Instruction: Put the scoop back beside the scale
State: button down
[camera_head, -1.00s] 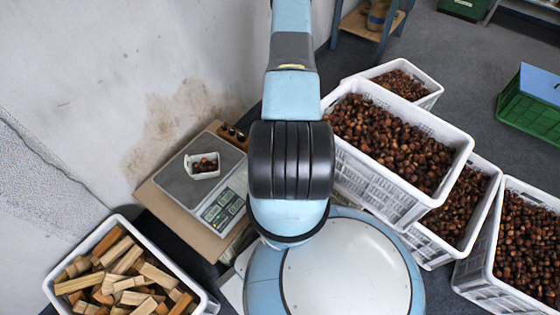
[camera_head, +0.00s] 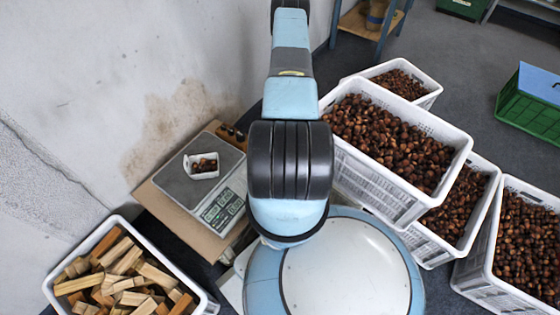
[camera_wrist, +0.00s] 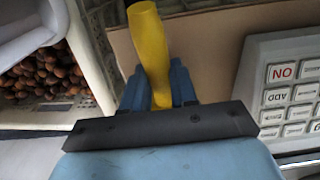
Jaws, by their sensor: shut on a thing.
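The scale (camera_head: 190,187) stands on a brown board in the head view, with a small white tray of chestnuts (camera_head: 202,165) on its plate. Its keypad (camera_wrist: 292,95) shows at the right in the wrist view. My gripper (camera_wrist: 160,88) is shut on the yellow handle of the scoop (camera_wrist: 149,40). The handle points up the picture, to the left of the scale and over or on the brown board; whether it touches cannot be told. The rest of the scoop is hidden. My arm hides the gripper and scoop in the head view.
A raised white crate of chestnuts (camera_head: 350,165) stands right of my arm, among several others; chestnuts also show at left in the wrist view. A crate of wood pieces (camera_head: 205,295) is at lower left. The brown board (camera_wrist: 205,40) has bare room beside the scale.

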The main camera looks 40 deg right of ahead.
jog(key=c, duration=0.9)
grip_release()
jog(key=shift+r, duration=0.1)
